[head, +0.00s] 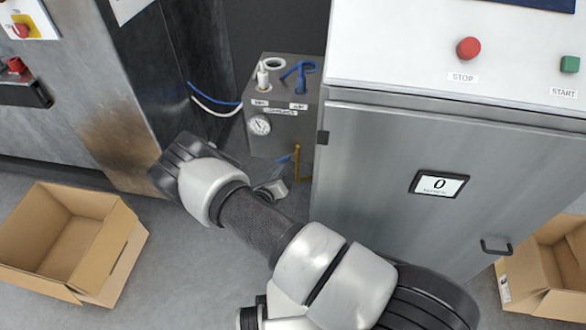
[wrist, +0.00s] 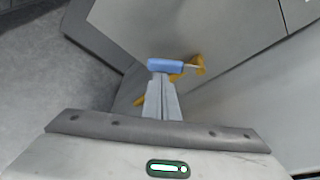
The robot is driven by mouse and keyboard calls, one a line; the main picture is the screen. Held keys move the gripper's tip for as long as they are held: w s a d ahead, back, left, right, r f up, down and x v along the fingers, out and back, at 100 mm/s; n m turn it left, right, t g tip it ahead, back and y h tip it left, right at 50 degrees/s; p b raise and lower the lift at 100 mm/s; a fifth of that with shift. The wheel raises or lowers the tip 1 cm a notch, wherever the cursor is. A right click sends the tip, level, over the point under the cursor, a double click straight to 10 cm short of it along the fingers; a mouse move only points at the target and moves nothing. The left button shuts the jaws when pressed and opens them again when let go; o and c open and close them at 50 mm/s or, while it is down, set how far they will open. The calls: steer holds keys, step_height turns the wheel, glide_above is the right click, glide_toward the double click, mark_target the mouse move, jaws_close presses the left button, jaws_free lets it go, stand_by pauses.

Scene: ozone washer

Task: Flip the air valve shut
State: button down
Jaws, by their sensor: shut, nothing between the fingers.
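The air valve has a blue handle (head: 283,159) on a brass-yellow pipe (head: 297,163) at the lower front of a grey box (head: 283,135). In the wrist view the blue handle (wrist: 165,65) lies crosswise just beyond my fingertips, with yellow fittings (wrist: 198,66) to its right and behind it. My gripper (wrist: 161,84) is shut and empty, its tips pointing at the handle. I cannot tell whether they touch it. In the head view my arm reaches towards the box from below, and my fingertips cannot be made out.
A steel cabinet (head: 420,190) with stop (head: 468,48) and start (head: 570,64) buttons stands close right of the box. Another machine (head: 150,80) stands left. Open cardboard boxes stand on the floor at left (head: 117,262) and right (head: 530,270). Hoses (head: 215,102) run behind.

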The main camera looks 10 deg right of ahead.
mark_target(280, 160)
steer(key=m+p, duration=0.1)
steer(key=a+r+m+y, duration=0.1)
steer(key=r+m+y+p, duration=0.1)
steer(key=shift+w+a+r+p, duration=0.25)
steer(key=shift+a+p, duration=0.1)
steer(key=shift+a, duration=0.05)
steer(key=shift+a+r, duration=0.15)
steer(key=shift+r, duration=0.2)
steer(key=shift+w+r+p, duration=0.1)
steer(key=shift+r+p, duration=0.15)
steer(key=shift+p, duration=0.05)
steer(key=shift+a, duration=0.1)
